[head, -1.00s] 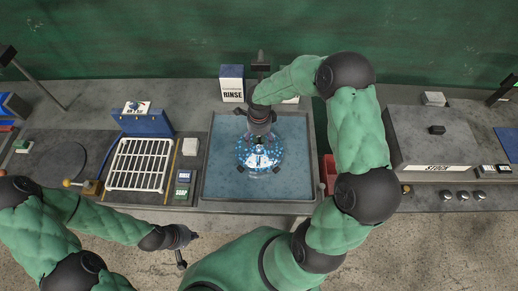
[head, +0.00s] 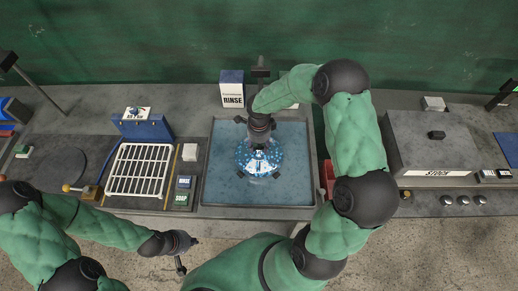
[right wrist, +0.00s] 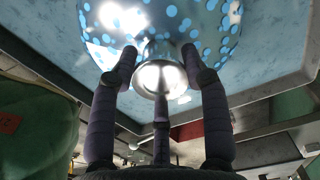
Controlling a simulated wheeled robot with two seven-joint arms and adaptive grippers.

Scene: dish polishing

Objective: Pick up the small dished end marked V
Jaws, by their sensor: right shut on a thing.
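A shiny metal dished end with light blue dots (head: 262,168) shows over the blue basin. In the right wrist view the dished end (right wrist: 180,22) fills the top, with a bright round metal knob (right wrist: 160,80) below its middle. My right gripper (head: 258,143) is above the dished end in the head view. In the right wrist view its dark fingers (right wrist: 160,75) are shut around the knob. No V mark is readable. My left gripper (head: 186,250) is empty at the front left, over the floor, with its fingers apart.
The blue basin (head: 299,185) has a raised grey rim. A white wire rack (head: 138,172) and SOAP box (head: 181,200) lie to its left. A RINSE box (head: 232,92) stands behind. A large grey STOCK box (head: 437,145) and a red container (head: 329,172) are to the right.

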